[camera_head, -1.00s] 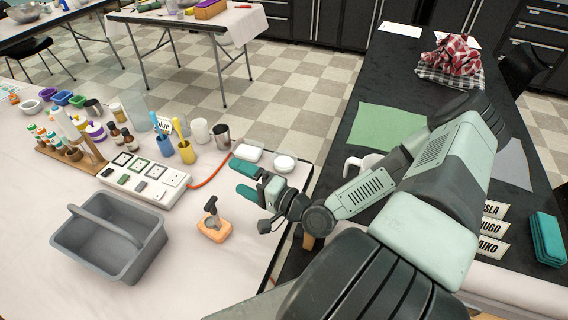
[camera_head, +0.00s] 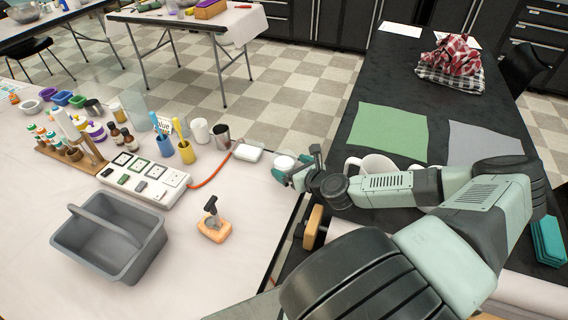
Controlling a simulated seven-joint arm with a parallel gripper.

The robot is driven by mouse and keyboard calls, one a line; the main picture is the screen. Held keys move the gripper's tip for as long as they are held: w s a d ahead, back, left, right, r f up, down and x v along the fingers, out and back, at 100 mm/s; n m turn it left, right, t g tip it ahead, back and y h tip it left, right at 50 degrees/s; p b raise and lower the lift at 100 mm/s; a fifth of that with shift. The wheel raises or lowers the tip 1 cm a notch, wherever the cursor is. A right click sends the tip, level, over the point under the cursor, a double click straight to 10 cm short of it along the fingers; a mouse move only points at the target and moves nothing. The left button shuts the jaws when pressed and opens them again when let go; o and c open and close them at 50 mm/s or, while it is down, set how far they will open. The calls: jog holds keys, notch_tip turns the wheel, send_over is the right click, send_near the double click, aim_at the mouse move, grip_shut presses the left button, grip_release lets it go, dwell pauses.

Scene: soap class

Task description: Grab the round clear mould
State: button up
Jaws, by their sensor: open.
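A small round whitish mould (camera_head: 284,161) lies near the right edge of the pale table; I take it for the round clear mould. My gripper (camera_head: 292,172) is open right beside it, with its teal fingers close to the mould's near side. The gripper and wrist cover part of the mould's near and right edge. I cannot tell whether the fingers touch it or reach around it.
A square whitish mould (camera_head: 247,152) lies just left of the round one. An orange cord (camera_head: 211,172) runs to a power strip (camera_head: 146,183). A stamp on an orange block (camera_head: 214,229) and a grey caddy (camera_head: 110,240) stand nearer. White mugs (camera_head: 375,165) stand on the dark table.

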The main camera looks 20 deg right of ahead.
aim_at(280, 158)
jog(key=x, duration=0.4)
jog(key=shift+w+d, duration=0.15)
jog(key=shift+w, duration=0.35)
jog(key=c, duration=0.8)
